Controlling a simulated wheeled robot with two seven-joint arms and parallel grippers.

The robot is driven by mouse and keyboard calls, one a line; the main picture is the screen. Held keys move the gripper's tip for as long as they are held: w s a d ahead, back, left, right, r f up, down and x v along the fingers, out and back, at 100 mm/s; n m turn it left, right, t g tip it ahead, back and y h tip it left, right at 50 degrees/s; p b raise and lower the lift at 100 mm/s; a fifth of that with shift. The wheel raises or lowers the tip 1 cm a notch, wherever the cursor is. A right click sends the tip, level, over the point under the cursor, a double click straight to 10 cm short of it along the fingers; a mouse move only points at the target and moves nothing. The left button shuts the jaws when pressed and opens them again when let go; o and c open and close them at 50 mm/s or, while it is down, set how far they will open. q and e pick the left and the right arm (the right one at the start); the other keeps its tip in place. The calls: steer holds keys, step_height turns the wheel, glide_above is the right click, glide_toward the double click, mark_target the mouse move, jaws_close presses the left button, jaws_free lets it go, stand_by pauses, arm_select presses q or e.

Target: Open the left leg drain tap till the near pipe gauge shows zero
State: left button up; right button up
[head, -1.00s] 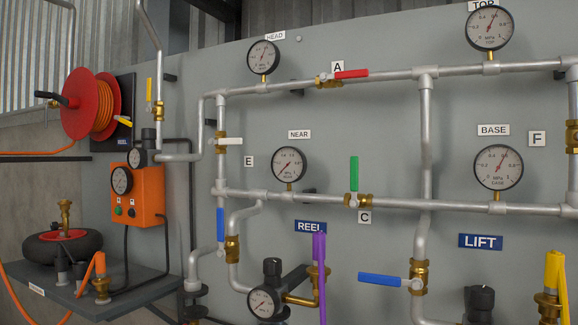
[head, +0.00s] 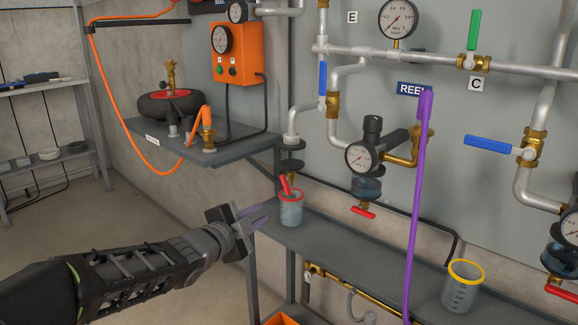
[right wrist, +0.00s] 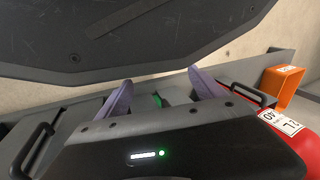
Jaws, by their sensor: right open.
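A red tap lever (head: 286,186) shows below the dark discs at the foot of the left pipe leg (head: 291,128). A clear cup (head: 291,211) with a red rim stands under it on the grey shelf. The near pipe gauge (head: 398,19) is at the top edge of the head view; its needle slants to the lower left, but the exact reading is too small to tell. My left gripper (head: 266,216) is open and empty, just left of the cup in the picture. My right gripper (right wrist: 159,77) is open in the right wrist view, with nothing between its fingers.
A yellow-rimmed cup (head: 462,285) stands further right. An orange bin (right wrist: 285,85) shows in the right wrist view.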

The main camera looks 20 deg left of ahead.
arm_select(q)
steer(key=w+a+f+m, duration=0.2)
steer(key=a+f, duration=0.1)
steer(key=a, duration=0.2)
steer(key=m+t+h+b, duration=0.1)
steer(key=m+h, duration=0.4)
steer(key=m, duration=1.5)
glide_toward(281, 180)
steer(key=shift+w+d+f, duration=0.1)
steer(key=shift+w, duration=0.15)
arm_select(e)
steer(key=shift+w+f, duration=0.15)
steer(key=shift+f, duration=0.45)
steer(key=shift+w+f, duration=0.15)
steer(key=shift+f, duration=0.4)
arm_select(q)
steer(key=shift+b+x, duration=0.8)
steer(key=shift+x, duration=3.15)
arm_select(e)
steer(key=shift+w+f, duration=0.1)
steer(key=shift+f, duration=0.4)
arm_select(q)
jaws_close()
